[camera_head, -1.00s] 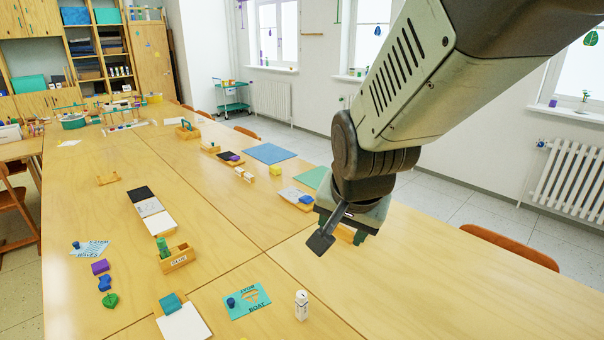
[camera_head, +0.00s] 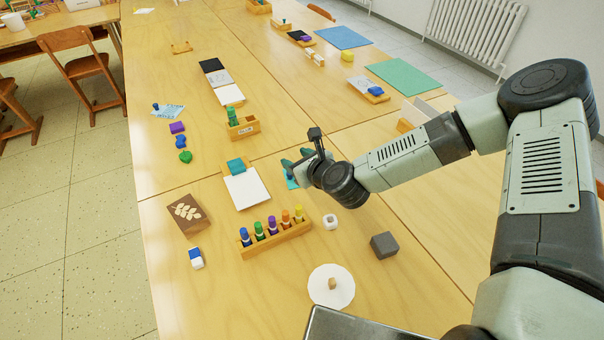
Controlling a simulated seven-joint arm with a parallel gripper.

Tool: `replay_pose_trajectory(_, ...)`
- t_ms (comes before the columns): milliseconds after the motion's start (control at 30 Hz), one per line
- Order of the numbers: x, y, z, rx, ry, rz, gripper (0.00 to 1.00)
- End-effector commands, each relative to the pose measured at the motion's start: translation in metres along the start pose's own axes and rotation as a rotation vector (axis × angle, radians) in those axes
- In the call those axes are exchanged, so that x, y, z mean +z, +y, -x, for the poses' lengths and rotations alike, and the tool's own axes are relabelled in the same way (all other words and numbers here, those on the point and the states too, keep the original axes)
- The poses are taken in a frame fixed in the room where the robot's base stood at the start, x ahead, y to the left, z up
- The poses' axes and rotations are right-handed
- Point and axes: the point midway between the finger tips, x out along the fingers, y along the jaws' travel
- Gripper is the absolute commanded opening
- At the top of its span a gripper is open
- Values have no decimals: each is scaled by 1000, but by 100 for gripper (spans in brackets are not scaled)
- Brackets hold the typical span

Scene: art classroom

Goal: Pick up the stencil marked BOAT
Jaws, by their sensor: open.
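The BOAT stencil is a teal sheet (camera_head: 291,183) on the table, mostly hidden by my gripper in the present view. Only a small piece of it shows; its lettering and its blue knob are covered. My gripper (camera_head: 287,163) is low over the stencil, with its fingers open. I cannot tell whether the fingers touch the stencil or straddle its knob. A second, pale blue stencil (camera_head: 168,111) with a blue knob lies farther left; its marking is too small to read.
A white pad with a teal block (camera_head: 240,190) lies just left of my gripper. A rack of coloured markers (camera_head: 273,239), a white cube (camera_head: 330,221), a grey block (camera_head: 384,245) and a white disc (camera_head: 331,287) are nearer. A wooden holder (camera_head: 243,127) stands behind.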

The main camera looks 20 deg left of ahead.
Motion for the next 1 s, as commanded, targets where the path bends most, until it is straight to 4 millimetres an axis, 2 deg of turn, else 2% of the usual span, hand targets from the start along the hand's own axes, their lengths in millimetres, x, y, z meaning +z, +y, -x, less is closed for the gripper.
replay_pose_trajectory(100, -4, 2, -8, -44, -40, -170, 52)
replay_pose_trajectory(233, -6, 2, -12, -66, -61, -247, 52)
replay_pose_trajectory(633, -44, 7, -30, -68, -61, -253, 52)
replay_pose_trajectory(800, -71, 11, -43, -67, -60, -252, 52)
replay_pose_trajectory(1000, -66, 8, -68, -67, -62, -249, 52)
